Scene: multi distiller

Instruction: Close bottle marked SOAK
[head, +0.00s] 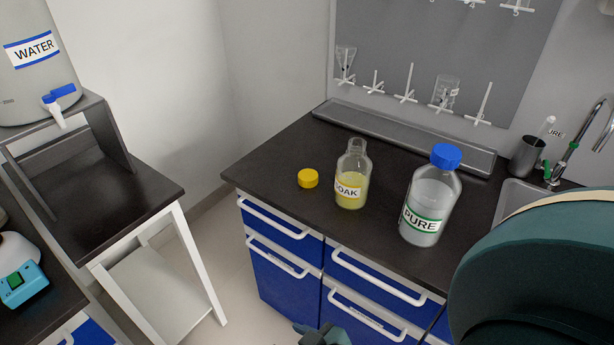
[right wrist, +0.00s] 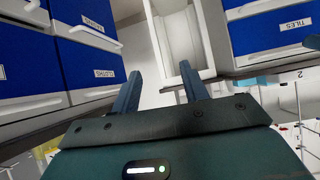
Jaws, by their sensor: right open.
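The bottle marked SOAK (head: 352,176) stands upright on the dark counter. It is clear glass with yellowish contents, and its neck (head: 357,146) is open with no cap on it. A yellow cap (head: 308,178) lies on the counter just left of the bottle, apart from it. My right gripper (right wrist: 158,88) shows in the right wrist view, with its two fingers apart and nothing between them. It faces blue drawers and the floor, away from the bottle and cap. My left gripper is not in view.
A larger bottle marked PURE (head: 430,200) with a blue cap stands right of the SOAK bottle. A sink (head: 516,199) and tap are farther right. A WATER tank (head: 35,60) stands on a stand at left. Blue drawers (head: 283,270) are below the counter. The counter left of the cap is clear.

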